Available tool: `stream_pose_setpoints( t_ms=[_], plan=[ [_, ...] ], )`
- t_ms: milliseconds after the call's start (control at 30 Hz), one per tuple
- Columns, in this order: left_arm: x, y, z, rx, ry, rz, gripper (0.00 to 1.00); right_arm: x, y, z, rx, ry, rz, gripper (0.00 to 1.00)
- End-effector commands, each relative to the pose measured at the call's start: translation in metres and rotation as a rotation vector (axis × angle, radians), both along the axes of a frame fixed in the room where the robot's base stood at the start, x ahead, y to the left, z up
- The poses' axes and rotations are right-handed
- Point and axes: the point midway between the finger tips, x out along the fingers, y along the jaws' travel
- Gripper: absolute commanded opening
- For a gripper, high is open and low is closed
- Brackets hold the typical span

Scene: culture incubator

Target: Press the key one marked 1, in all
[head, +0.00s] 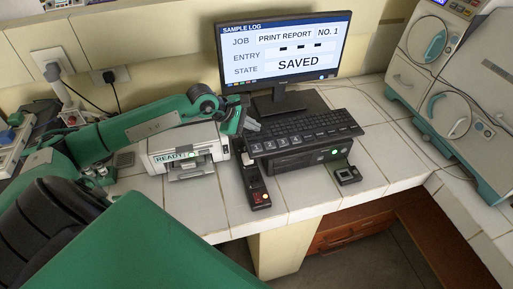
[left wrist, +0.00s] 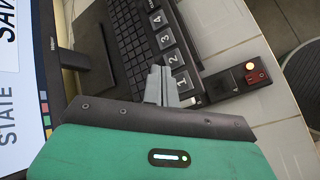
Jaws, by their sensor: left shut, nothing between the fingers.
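The key marked 1 (left wrist: 182,82) is at the end of that row, beside the key marked 2 (left wrist: 173,60). My left gripper (head: 250,126) is shut and empty at the keyboard's left end. In the left wrist view its grey fingertips (left wrist: 160,72) appear just beside keys 1 and 2; I cannot tell whether they touch. My right gripper is in neither view.
The monitor (head: 284,45) reads job PRINT REPORT NO. 1, entry dashes, state SAVED. A white printer (head: 188,150) marked READY stands left of the keyboard. A black strip with a lit red switch (left wrist: 254,74) lies near key 1. An incubator (head: 440,112) stands right.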

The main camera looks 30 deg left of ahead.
Motion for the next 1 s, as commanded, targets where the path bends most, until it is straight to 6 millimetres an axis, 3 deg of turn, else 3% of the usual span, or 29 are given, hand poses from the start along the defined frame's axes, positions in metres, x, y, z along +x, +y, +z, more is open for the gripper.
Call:
stream_pose_setpoints(
  t_ms=[233,400,1000],
  plan=[
    [-0.001,-0.001,-0.04,-0.003,0.004,0.0,0.0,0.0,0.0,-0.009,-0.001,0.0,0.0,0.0],
    [0.0,0.0,-0.059,-0.001,0.0,0.0,0.0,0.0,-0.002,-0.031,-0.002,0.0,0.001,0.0],
    [0.0,0.0,-0.062,-0.001,0.0,0.0,0.0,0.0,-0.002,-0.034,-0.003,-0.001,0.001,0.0]
  ],
)
